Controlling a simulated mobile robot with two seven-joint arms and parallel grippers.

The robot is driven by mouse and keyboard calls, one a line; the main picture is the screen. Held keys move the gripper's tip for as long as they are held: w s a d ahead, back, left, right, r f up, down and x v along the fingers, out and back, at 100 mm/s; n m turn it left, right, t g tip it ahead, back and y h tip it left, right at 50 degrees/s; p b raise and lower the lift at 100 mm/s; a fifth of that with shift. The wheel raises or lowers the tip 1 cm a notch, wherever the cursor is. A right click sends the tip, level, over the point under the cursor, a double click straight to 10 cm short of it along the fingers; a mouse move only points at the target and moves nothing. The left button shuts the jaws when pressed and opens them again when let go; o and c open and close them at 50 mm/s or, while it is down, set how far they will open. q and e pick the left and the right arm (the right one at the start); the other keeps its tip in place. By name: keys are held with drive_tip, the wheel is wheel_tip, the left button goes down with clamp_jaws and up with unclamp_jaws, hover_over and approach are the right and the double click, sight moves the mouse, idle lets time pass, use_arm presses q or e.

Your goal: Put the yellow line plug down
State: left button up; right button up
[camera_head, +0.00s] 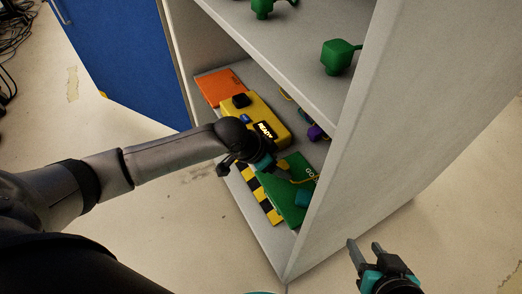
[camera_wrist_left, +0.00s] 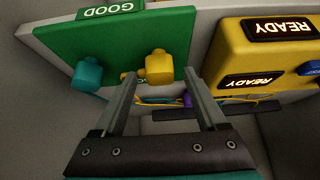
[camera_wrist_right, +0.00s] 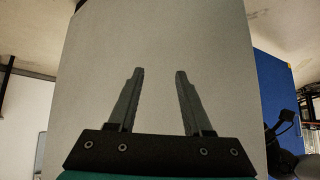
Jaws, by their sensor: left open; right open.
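The yellow line plug (camera_wrist_left: 159,68) sits on the green GOOD mat (camera_wrist_left: 60,45) in the left wrist view, just beyond my left gripper's fingertips. My left gripper (camera_wrist_left: 161,84) is open and looks clear of the plug; I cannot tell the exact gap. In the head view the left gripper (camera_head: 262,163) is inside the cabinet over the lower shelf, between the yellow phone (camera_head: 278,127) and the green mat (camera_head: 295,212). The plug itself is hard to make out there. My right gripper (camera_head: 364,250) is open and empty outside the cabinet, facing its side panel in the right wrist view (camera_wrist_right: 159,76).
A teal plug (camera_wrist_left: 86,76) is also on the green mat. Green plugs (camera_head: 338,58) stand on the upper shelf. The cabinet side panel (camera_head: 390,130) separates my grippers.

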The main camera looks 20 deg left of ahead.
drive_tip(key=s+d+g+h+p, duration=0.2)
drive_tip(key=s+d+g+p, duration=0.1)
drive_tip(key=s+d+g, duration=0.15)
use_arm(q)
drive_tip(key=shift+p+v, duration=1.4)
drive_tip(key=shift+v, duration=4)
drive_tip(key=s+d+f+n, duration=0.2)
drive_tip(key=s+d+f, duration=0.3)
drive_tip(key=f, duration=0.1)
drive_tip(key=s+a+f+n+y, duration=0.1)
drive_tip(key=s+a+f, duration=0.1)
drive_tip(key=s, duration=0.3)
drive_tip(key=s+a+f+n+g+y, duration=0.1)
drive_tip(key=s+a+f+n+y, duration=0.1)
drive_tip(key=s+f, duration=0.2)
drive_tip(key=shift+s+n+g+y, duration=0.3)
drive_tip(key=shift+s, duration=0.3)
use_arm(e)
wheel_tip(320, 180, down, 7)
use_arm(q)
drive_tip(key=shift+f, duration=0.1)
use_arm(e)
drive_tip(key=shift+s+d+f+m+g, duration=0.1)
drive_tip(key=shift+d+m+g, duration=0.05)
drive_tip(key=shift+m+g, duration=0.15)
